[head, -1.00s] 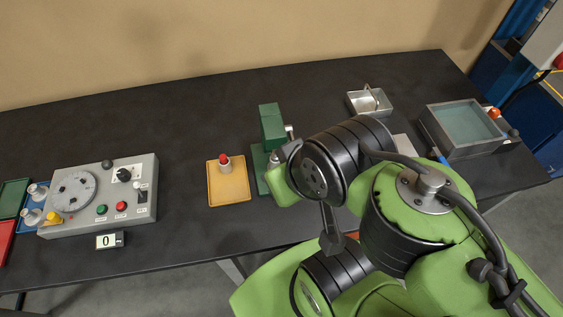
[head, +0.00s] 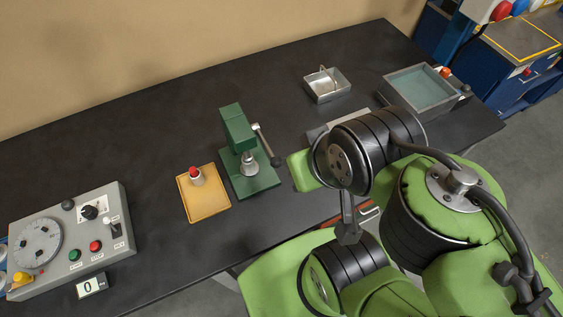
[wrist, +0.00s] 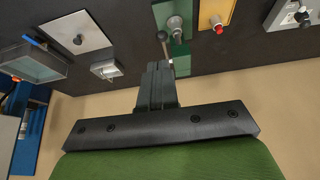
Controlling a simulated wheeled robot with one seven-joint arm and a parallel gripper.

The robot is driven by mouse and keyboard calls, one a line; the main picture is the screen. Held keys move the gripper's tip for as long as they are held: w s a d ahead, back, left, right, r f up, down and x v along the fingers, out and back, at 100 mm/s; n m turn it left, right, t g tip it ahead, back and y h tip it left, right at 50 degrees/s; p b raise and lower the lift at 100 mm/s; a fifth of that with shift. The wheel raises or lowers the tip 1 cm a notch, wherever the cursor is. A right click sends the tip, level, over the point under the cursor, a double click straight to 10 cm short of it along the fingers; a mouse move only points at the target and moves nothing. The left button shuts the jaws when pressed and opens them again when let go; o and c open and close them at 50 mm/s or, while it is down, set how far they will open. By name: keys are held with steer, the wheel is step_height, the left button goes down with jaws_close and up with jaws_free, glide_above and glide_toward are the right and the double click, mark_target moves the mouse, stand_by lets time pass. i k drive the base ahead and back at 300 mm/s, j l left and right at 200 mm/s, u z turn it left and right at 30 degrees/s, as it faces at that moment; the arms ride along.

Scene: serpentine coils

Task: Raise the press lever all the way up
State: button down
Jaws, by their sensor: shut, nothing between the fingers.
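The green press (head: 238,140) stands on its green base plate behind the yellow tray's right side. Its lever (head: 265,144) is a grey rod on the press's right side, sloping down toward the front and ending in a dark knob (head: 276,161). In the wrist view the press (wrist: 181,50) is partly behind the fingers, and the lever knob (wrist: 163,36) shows just beyond the fingertips. My gripper (wrist: 159,65) is shut and empty there; I cannot tell whether it touches the lever. In the head view my arm hides the fingers.
The yellow tray (head: 205,207) holds a red-topped piece (head: 195,175). A grey control panel (head: 75,240) lies left. A metal tray (head: 327,94) and a grey basin (head: 420,105) stand at the back right. A grey plate (wrist: 77,38) lies right of the press, partly behind my arm.

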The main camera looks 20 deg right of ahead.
mark_target(276, 161)
steer(key=k+j+u, duration=0.1)
steer(key=j, duration=0.35)
steer(key=k+j+u, duration=0.1)
steer(key=j, duration=0.35)
steer(key=j+u, duration=0.1)
steer(key=j, duration=0.35)
steer(key=k, duration=0.05)
